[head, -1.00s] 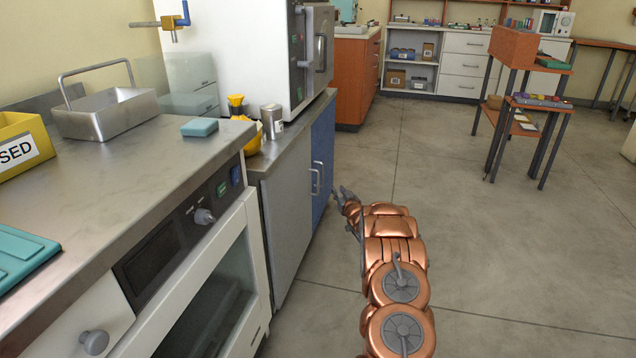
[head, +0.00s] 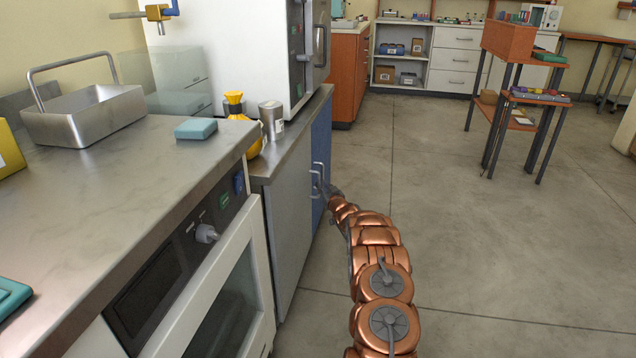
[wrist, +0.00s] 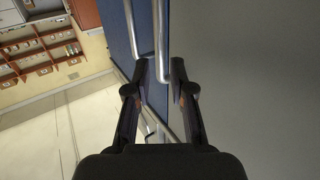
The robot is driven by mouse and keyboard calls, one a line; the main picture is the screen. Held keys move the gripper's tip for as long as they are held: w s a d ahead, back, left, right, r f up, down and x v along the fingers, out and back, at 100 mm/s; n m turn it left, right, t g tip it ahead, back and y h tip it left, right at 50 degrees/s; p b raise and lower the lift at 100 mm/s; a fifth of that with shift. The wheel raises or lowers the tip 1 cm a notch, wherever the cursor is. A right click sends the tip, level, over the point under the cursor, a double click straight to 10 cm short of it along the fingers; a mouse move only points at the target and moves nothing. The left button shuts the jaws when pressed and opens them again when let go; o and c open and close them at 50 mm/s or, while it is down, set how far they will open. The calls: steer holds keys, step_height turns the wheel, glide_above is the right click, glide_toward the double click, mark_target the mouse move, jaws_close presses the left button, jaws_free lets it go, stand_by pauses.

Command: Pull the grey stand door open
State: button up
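The grey stand door (head: 288,215) is the front panel of the low stand and looks shut. Its bar handle (head: 315,178) is at its right edge, beside the handle of the blue door (head: 321,150). In the wrist view the grey door (wrist: 250,80) fills the right side and the blue door (wrist: 115,25) is left of it. My gripper (wrist: 159,66) is open, with the lower end of the grey door's handle (wrist: 162,40) between its fingertips. The left fingertip is close to the blue door's handle (wrist: 132,28); contact is unclear. In the head view my gripper (head: 328,188) is small.
The near counter (head: 120,190) with an oven front stands left of the stand. A white incubator (head: 235,50), a yellow bottle (head: 250,125) and a metal can (head: 271,115) stand on top.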

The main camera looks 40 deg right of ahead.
mark_target(319, 180)
steer(key=shift+b+x, duration=1.1)
steer(key=shift+x, duration=1.15)
steer(key=shift+r, duration=0.15)
steer(key=shift+c, duration=0.4)
jaws_close()
